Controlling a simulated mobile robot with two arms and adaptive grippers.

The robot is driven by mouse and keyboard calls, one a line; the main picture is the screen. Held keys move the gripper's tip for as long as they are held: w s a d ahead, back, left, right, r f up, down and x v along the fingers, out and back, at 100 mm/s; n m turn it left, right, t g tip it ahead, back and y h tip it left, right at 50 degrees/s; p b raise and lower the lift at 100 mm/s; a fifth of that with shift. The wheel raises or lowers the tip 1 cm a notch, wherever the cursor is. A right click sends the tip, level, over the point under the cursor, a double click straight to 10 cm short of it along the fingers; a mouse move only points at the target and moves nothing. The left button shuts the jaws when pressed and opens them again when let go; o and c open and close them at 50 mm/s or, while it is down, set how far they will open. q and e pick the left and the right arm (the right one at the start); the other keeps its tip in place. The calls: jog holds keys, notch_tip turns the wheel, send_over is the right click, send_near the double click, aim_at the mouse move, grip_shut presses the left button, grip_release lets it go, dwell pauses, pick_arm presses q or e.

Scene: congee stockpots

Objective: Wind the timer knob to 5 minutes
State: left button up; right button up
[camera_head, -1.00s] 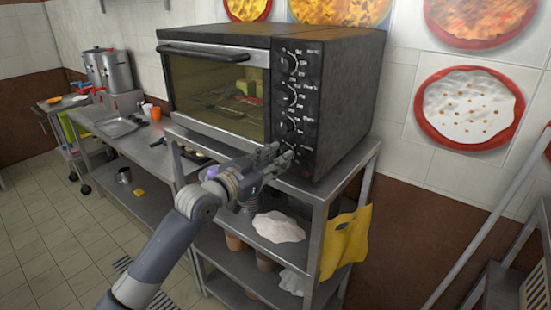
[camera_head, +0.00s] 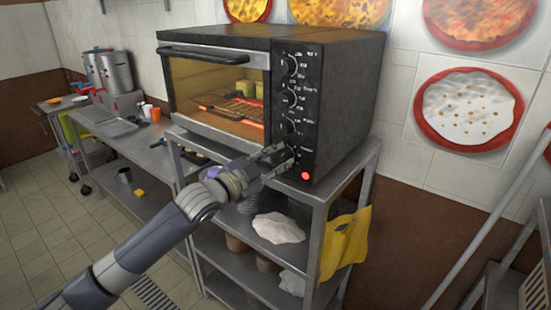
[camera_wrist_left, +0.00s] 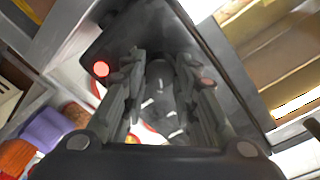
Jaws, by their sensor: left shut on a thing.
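The black toaster oven (camera_head: 345,95) stands on a metal rack, with a column of knobs on its front panel. The lowest knob (camera_head: 291,157), which I take as the timer knob, is at my left gripper (camera_head: 278,157). The gripper is shut on this knob, and its fingers partly hide it. In the left wrist view the dark knob (camera_wrist_left: 160,85) shows between the two fingers. A red indicator light (camera_head: 305,176) glows below the knob, and it also shows in the left wrist view (camera_wrist_left: 101,68). The oven's inside glows orange around a rack with food blocks. The knob's markings are too small to read.
The metal rack (camera_head: 318,200) holds a white cloth-like item (camera_head: 278,228) on the shelf below the oven. A yellow cloth (camera_head: 346,246) hangs at its right side. A counter with a tray (camera_head: 118,128) and stockpots (camera_head: 115,70) lies to the left.

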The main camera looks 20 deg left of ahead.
pick_arm(q)
jog(key=shift+m, duration=0.7)
jog(key=o, duration=1.1)
jog(key=shift+s+a, duration=0.15)
jog(key=shift+s, duration=0.25)
jog(key=v, duration=1.1)
jog(key=shift+s, duration=0.15)
